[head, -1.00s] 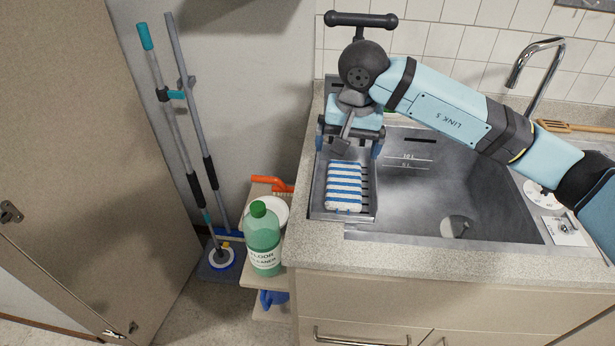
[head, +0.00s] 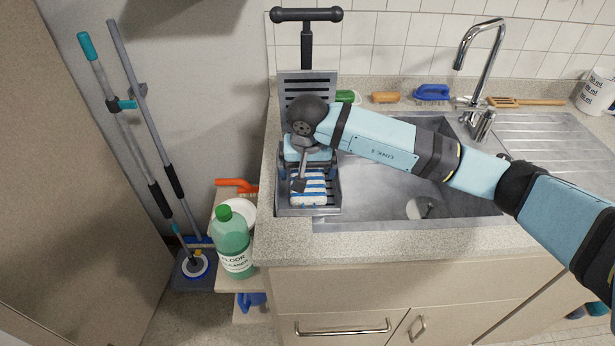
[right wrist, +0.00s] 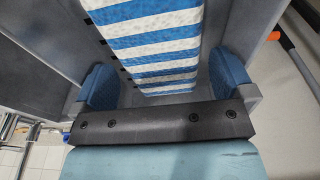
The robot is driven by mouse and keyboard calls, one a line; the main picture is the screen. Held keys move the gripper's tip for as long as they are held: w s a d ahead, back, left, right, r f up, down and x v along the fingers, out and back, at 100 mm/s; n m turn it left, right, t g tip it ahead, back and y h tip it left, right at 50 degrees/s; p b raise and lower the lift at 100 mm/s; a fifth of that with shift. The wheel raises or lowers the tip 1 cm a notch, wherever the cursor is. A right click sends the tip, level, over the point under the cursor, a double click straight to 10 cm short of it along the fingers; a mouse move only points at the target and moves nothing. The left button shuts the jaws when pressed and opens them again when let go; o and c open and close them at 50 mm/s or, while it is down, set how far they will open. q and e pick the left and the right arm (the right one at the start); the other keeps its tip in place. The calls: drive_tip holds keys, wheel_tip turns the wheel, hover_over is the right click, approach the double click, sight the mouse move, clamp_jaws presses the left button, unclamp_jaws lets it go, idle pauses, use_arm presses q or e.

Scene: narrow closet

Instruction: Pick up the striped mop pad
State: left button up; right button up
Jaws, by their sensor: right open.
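The striped mop pad (head: 314,190) is blue and white and lies in a grey slotted tray (head: 325,211) at the left end of the sink. In the right wrist view the pad (right wrist: 158,45) runs between my two blue fingers, with gaps on both sides. My right gripper (head: 309,172) is open over the back part of the pad and hides that part in the head view. In the right wrist view the gripper (right wrist: 163,80) holds nothing. My left gripper is in no view.
The sink basin (head: 380,190) is to the right, with a tap (head: 484,60) behind it. A green floor cleaner bottle (head: 233,242) stands at the lower left. Mop handles (head: 135,120) lean on the wall. Brushes (head: 432,93) lie along the back.

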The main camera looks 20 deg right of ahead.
drive_tip(key=shift+w+f, duration=0.15)
drive_tip(key=shift+f, duration=0.6)
drive_tip(key=c, duration=0.7)
drive_tip(key=shift+c, duration=0.2)
drive_tip(key=shift+r, duration=0.15)
